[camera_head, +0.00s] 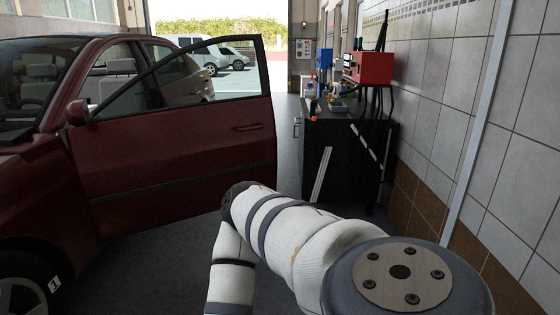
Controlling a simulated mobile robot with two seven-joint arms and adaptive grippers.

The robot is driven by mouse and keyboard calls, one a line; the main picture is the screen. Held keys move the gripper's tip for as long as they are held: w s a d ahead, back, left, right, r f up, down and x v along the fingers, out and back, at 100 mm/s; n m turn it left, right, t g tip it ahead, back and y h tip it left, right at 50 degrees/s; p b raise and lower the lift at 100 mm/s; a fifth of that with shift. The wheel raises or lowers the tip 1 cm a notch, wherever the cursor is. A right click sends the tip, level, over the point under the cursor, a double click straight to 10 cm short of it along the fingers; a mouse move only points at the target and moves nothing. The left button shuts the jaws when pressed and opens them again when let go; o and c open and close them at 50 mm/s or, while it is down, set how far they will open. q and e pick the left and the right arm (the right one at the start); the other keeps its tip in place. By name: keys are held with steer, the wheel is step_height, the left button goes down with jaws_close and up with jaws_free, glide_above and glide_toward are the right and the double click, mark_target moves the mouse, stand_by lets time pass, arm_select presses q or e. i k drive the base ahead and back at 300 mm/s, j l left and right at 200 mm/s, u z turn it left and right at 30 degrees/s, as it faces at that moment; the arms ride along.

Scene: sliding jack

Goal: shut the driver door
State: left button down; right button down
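The dark red driver door (182,165) of the car stands open in the head view. It swings out toward the right, with its window frame rising above it. The door handle (245,127) is near its right edge, and a side mirror (77,112) sits at its left. One of my arms, with white links, fills the lower middle and right, in front of the door's lower right corner. I cannot tell from this view whether it touches the door. Neither gripper can be seen.
The dark red car body (30,180) is at the left. A black cabinet (335,155) with tools and a red box (372,68) on top stands along the tiled wall (510,120) at the right. A narrow floor gap lies between door and cabinet. Parked vehicles show outside.

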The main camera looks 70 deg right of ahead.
mark_target(138, 172)
steer(key=i+l+z, duration=0.1)
steer(key=l, duration=0.55)
steer(key=i+l, duration=0.2)
steer(key=l, duration=0.45)
steer(key=i+l+z, duration=0.15)
steer(key=l, duration=0.55)
steer(key=i+l+z, duration=0.1)
steer(key=l, duration=0.5)
steer(key=i+l+z, duration=0.1)
steer(key=i+l, duration=0.2)
steer(key=l, duration=0.35)
steer(key=i+l, duration=0.25)
steer(key=l, duration=0.35)
steer(key=i+l+z, duration=0.15)
steer(key=l, duration=0.45)
steer(key=i+l+z, duration=0.1)
steer(key=i+l, duration=0.25)
steer(key=l, duration=0.2)
